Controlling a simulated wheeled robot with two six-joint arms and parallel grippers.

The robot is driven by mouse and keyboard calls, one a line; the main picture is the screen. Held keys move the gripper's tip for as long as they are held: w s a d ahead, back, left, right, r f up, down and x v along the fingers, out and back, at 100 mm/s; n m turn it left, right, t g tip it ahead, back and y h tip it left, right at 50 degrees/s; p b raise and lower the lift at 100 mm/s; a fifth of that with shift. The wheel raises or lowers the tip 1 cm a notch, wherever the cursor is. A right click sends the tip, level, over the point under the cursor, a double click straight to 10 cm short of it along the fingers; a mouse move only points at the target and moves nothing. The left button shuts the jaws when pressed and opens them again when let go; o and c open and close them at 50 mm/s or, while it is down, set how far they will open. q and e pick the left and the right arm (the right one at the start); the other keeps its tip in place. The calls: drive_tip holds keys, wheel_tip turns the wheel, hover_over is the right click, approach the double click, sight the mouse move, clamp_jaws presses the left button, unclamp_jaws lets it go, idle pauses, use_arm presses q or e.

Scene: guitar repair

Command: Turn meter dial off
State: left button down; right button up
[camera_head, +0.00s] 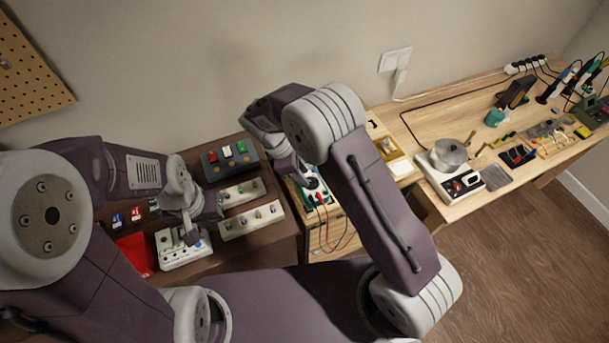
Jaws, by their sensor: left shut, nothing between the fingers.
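The meter (318,199) is a small teal and dark device with red and black leads, near the middle of the view. It lies on a light wooden surface by the dark table's right edge. My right gripper (309,183) points down over the meter and covers part of it. I cannot make out its dial or whether the fingers touch it. The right fingers are too small and hidden to tell open from shut. My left gripper (191,238) is shut and empty, just above a white box with knobs (172,258) on the dark table.
The dark table (285,228) also holds a dark pedal with coloured switches (211,168), pale strips with knobs (238,225) and a red sheet (136,256). A scale with a metal pot (450,156) and tools stand on the wooden bench (415,128) at right.

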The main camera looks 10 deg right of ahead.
sight(309, 177)
drive_tip(key=shift+x, duration=1.05)
clamp_jaws()
drive_tip(key=shift+r, duration=0.1)
drive_tip(key=m, duration=0.1)
drive_tip(key=m+g+p, duration=0.1)
drive_tip(key=shift+w+m+p, duration=0.3)
drive_tip(key=shift+m, duration=0.1)
drive_tip(key=m, duration=0.1)
drive_tip(key=m+g, duration=0.1)
drive_tip(key=shift+w+d+m+y+p, duration=0.2)
drive_tip(key=shift+m+y+p, duration=0.1)
drive_tip(key=shift+m+p, duration=0.1)
drive_tip(key=m, duration=0.1)
drive_tip(key=m+g+y, duration=0.1)
drive_tip(key=m, duration=0.1)
drive_tip(key=shift+w+d+m, duration=0.15)
drive_tip(key=shift+w+m, duration=0.05)
drive_tip(key=shift+m, duration=0.1)
drive_tip(key=shift+w+d+m+g+y, duration=0.15)
drive_tip(key=shift+m+g+y, duration=0.2)
drive_tip(key=shift+m, duration=0.75)
drive_tip(key=shift+w+d+m+g+y, duration=0.15)
drive_tip(key=shift+m+y, duration=0.3)
drive_tip(key=shift+m, duration=0.65)
drive_tip(key=shift+s, duration=0.1)
